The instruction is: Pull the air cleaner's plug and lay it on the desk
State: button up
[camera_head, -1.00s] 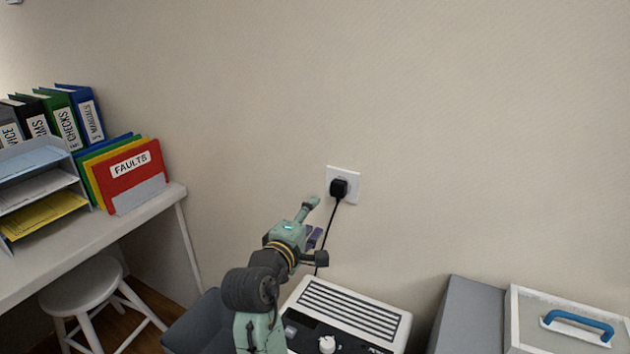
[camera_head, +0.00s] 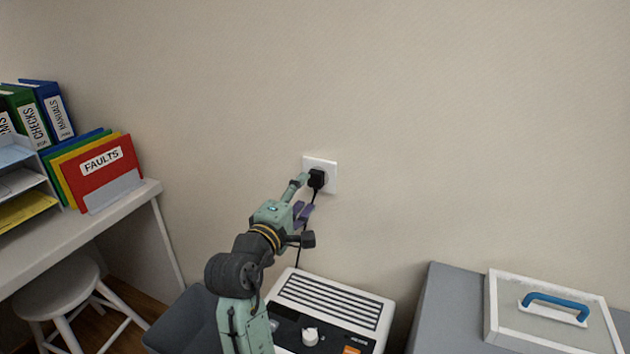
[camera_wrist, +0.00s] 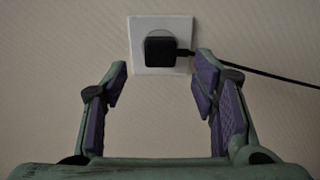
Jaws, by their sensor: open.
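The black plug (camera_head: 317,179) sits in a white wall socket (camera_head: 332,177), and its black cord hangs down toward the air cleaner (camera_head: 331,310), a white unit with a slotted top and dark front panel. My gripper (camera_head: 302,198) is open and empty, close to the plug at its lower left. In the wrist view, the plug (camera_wrist: 160,50) is ahead, between the lines of the open fingers of my gripper (camera_wrist: 161,80) and just beyond their tips. The cord (camera_wrist: 260,73) leaves the plug to the right, passing by the right fingertip; I cannot tell if they touch.
A white desk (camera_head: 105,225) with binders, a paper tray and a red FAULTS folder (camera_head: 100,175) stands at left, a white stool (camera_head: 62,290) under it. A dark bin (camera_head: 185,320) is beside the air cleaner. At right, a grey cabinet (camera_head: 440,305) bears a blue-handled panel (camera_head: 500,325).

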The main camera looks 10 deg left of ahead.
jog(key=w, duration=0.2)
jog(key=w+d+p, duration=0.1)
jog(key=shift+w+r, duration=0.1)
jog(key=shift+w, duration=0.3)
jog(key=shift+w+d, duration=0.1)
jog(key=shift+w, duration=0.9)
jog(key=shift+p, duration=0.75)
jog(key=shift+c, duration=0.3)
grip_shut()
jog(key=shift+s, duration=0.1)
dwell(0.3)
send_near(313, 182)
jog(key=w, duration=0.3)
jog(key=shift+w+d+p, duration=0.2)
jog(key=shift+d+p, duration=0.1)
jog(key=shift+d, duration=0.05)
dwell(0.5)
dwell(0.5)
